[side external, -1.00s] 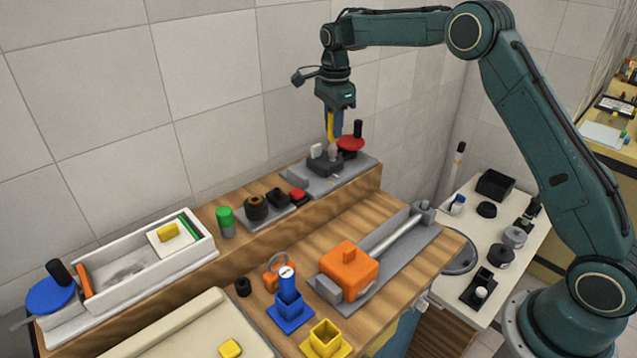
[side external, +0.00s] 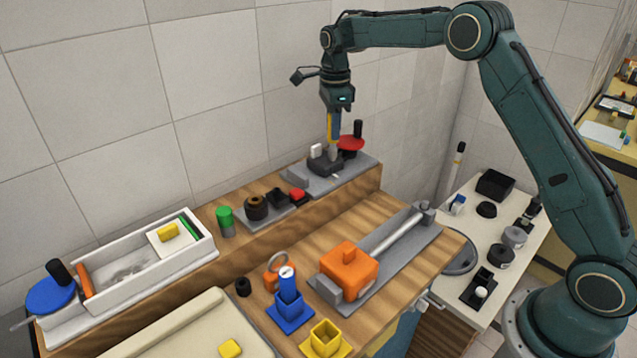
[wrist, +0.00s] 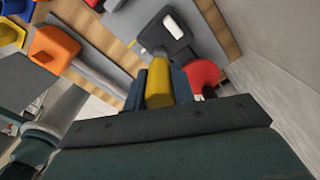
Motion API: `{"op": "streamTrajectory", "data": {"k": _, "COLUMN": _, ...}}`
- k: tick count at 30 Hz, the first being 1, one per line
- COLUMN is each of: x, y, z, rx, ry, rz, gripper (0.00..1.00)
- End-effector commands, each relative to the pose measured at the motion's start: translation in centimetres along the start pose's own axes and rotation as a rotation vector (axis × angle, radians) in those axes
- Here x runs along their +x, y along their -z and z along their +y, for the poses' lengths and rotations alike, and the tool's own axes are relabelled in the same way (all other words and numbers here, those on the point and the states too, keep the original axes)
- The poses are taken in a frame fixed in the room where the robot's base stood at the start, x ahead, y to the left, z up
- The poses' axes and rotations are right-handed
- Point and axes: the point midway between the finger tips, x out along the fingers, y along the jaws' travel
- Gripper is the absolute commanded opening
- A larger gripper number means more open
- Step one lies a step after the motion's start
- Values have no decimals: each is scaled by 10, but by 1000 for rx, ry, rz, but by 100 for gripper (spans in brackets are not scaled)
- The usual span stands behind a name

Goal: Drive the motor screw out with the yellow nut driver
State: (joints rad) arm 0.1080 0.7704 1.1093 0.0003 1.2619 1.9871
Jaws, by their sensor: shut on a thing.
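My gripper (side external: 335,121) is shut on the yellow nut driver (side external: 331,128), which hangs upright below the wrist in the side view. In the wrist view the yellow handle (wrist: 158,85) sits between my blue-grey fingers (wrist: 159,88). The driver's grey lower end (side external: 334,153) is at the dark motor block (side external: 321,164) on the grey plate at the back right of the raised shelf. The motor block also shows in the wrist view (wrist: 165,32). The motor screw cannot be made out; the driver's tip hides that spot.
A red disc with a black knob (side external: 350,143) stands close to the right of the driver. A white piece (side external: 316,151) is at its left. An orange block (side external: 349,268) sits on a rail in front. Blue (side external: 290,308) and yellow (side external: 326,339) holders stand on the bench.

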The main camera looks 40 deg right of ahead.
Motion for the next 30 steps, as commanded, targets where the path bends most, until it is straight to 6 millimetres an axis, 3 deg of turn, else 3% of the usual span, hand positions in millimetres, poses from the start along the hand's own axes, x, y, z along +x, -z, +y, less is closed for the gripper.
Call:
{"op": "streamTrajectory", "data": {"k": 16, "x": 5, "y": 0, "z": 0, "rx": -30, "ry": 0, "rz": 0, "gripper": 0}}
{"op": "streamTrajectory", "data": {"k": 30, "x": 5, "y": 0, "z": 0, "rx": -358, "ry": 1, "rz": 0, "gripper": 0}}
